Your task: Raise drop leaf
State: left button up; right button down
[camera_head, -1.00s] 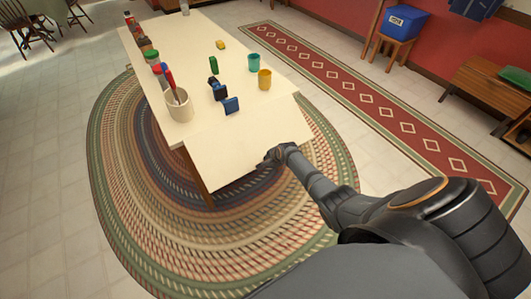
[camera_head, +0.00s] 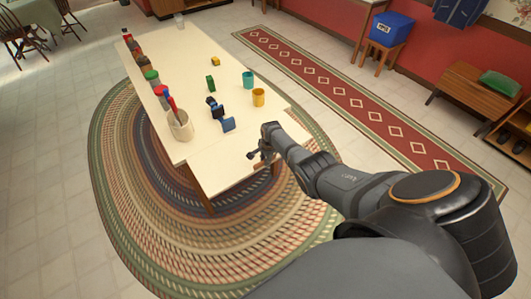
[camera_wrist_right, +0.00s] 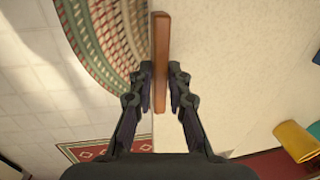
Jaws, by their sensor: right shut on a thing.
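The drop leaf (camera_head: 222,163) is a cream panel at the near end of the long cream table (camera_head: 190,80). It looks close to level with the tabletop; I cannot tell whether it is fully flush. My right gripper (camera_head: 260,155) is at the leaf's outer edge, towards its right corner. The cream leaf surface also shows there (camera_wrist_right: 215,75). My left gripper is not in view.
A utensil crock (camera_head: 180,127) stands near the hinge line. Blue objects (camera_head: 228,124), a green block (camera_head: 210,84), a yellow cup (camera_head: 258,97) and a teal cup (camera_head: 248,80) stand on the tabletop. A braided rug (camera_head: 150,210) lies below. The leaf itself is bare.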

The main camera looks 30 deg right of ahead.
jog(key=shift+w+d+r, duration=0.1)
jog(key=shift+w+r, duration=0.6)
jog(key=shift+r, duration=0.25)
jog(key=c, duration=1.5)
grip_release()
jog(key=shift+o, duration=0.9)
jog(key=shift+s+f, duration=0.1)
notch_tip(320, 180, up, 12)
jog(key=s, duration=0.2)
jog(key=shift+s, duration=0.25)
jog(key=shift+f, duration=0.2)
